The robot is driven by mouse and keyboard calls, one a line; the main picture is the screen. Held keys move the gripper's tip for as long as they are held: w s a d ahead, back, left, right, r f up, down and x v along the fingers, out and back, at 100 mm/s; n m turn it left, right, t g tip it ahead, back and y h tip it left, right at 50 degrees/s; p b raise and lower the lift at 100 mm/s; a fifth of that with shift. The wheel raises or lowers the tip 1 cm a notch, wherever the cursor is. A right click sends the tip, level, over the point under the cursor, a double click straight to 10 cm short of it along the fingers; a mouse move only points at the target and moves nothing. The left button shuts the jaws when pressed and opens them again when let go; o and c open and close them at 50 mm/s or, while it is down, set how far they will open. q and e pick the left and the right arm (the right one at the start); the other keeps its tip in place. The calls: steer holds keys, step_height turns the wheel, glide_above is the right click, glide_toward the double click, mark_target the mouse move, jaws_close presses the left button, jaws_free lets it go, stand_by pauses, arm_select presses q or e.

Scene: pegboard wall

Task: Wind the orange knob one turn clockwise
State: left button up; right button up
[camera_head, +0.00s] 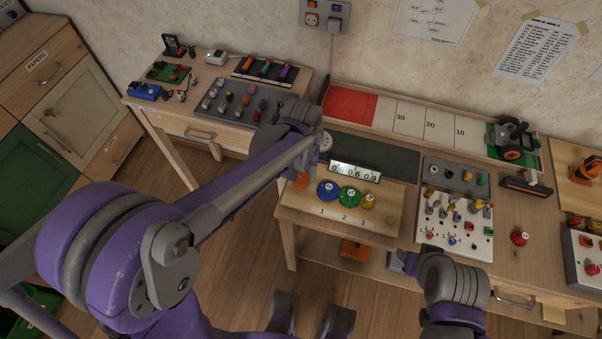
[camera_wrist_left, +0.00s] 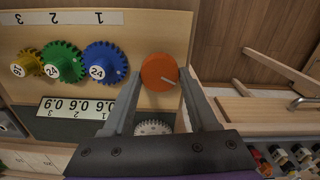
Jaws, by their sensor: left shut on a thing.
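The orange knob (camera_wrist_left: 159,72) is round, with a pale pointer line slanting toward the lower right in the left wrist view. My left gripper (camera_wrist_left: 160,79) has one finger on each side of the knob and is shut on it. In the head view the knob (camera_head: 302,180) shows partly, below my left wrist, at the left end of the wooden gear panel (camera_head: 385,226). My right gripper (camera_head: 404,262) is low in front of the bench; its fingers are too unclear to judge.
Blue (camera_head: 328,191), green (camera_head: 349,196) and yellow (camera_head: 368,201) gears sit beside the knob, under a counter display (camera_head: 354,172). A white gear (camera_wrist_left: 153,127) is close to my left fingers. A switch panel (camera_head: 456,222) stands to the right.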

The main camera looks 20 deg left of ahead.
mark_target(302, 178)
arm_select(q)
steer(key=m, duration=0.4)
steer(key=shift+d+m, duration=0.1)
steer(key=shift+m, duration=0.2)
steer(key=m+b, duration=0.1)
steer(key=m, duration=0.3)
steer(key=shift+m, duration=0.3)
steer(key=m, duration=0.5)
steer(key=shift+d, duration=0.1)
steer(key=m, duration=0.4)
steer(key=shift+s+b, duration=0.1)
steer(key=shift+b, duration=0.2)
steer(key=shift+m, duration=0.5)
steer(key=o, duration=1.4)
step_height(302, 178, up, 11)
steer(key=shift+f+p, duration=0.1)
steer(key=shift+p, duration=0.55)
